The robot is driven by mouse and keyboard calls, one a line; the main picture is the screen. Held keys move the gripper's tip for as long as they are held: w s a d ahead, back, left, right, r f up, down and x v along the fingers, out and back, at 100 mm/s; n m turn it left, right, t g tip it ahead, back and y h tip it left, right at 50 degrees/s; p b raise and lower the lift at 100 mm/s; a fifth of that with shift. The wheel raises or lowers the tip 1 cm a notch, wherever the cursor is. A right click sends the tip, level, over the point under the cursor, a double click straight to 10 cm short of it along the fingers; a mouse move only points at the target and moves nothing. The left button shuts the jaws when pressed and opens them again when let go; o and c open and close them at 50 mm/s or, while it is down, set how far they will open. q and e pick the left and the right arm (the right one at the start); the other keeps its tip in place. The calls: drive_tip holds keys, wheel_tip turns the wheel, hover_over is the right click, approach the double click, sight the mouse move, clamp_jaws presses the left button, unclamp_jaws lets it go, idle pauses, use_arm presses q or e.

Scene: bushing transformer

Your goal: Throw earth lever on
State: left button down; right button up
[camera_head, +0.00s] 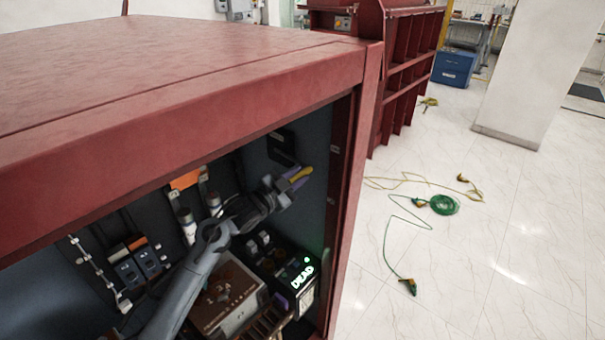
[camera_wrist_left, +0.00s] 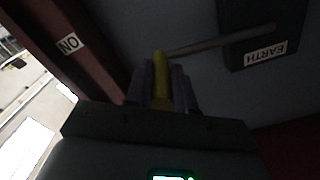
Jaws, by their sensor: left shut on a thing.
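The earth lever has a yellow handle (camera_head: 302,173) and sits on the right inner wall of the red cabinet. In the left wrist view its grey rod (camera_wrist_left: 215,41) runs from a dark plate with an EARTH label (camera_wrist_left: 265,56) to the yellow handle (camera_wrist_left: 160,66). My left gripper (camera_head: 292,180) reaches into the cabinet. Its purple fingers (camera_wrist_left: 160,88) are shut on the handle, one on each side. An ON label (camera_wrist_left: 69,44) is on the red frame to the left in the wrist view. My right gripper is not in view.
The red cabinet top (camera_head: 180,75) and its front post (camera_head: 350,200) border the opening around my arm. Inside, a lit box reads DEAD (camera_head: 303,277), below the gripper. A brown box (camera_head: 228,295) and cylindrical fittings (camera_head: 187,225) are close to my arm. Green cable (camera_head: 445,204) lies on the floor outside.

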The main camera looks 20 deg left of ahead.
use_arm(q)
wheel_tip(320, 180, down, 6)
drive_tip(key=a+m+b, duration=0.1)
drive_tip(key=m+b, duration=0.3)
drive_tip(key=m, duration=0.1)
drive_tip(key=shift+w+a+f+b, duration=0.2)
drive_tip(key=shift+w+a+b, duration=0.1)
drive_tip(key=shift+a+b, duration=0.1)
drive_tip(key=c, duration=1)
unclamp_jaws()
drive_tip(key=shift+r, duration=0.1)
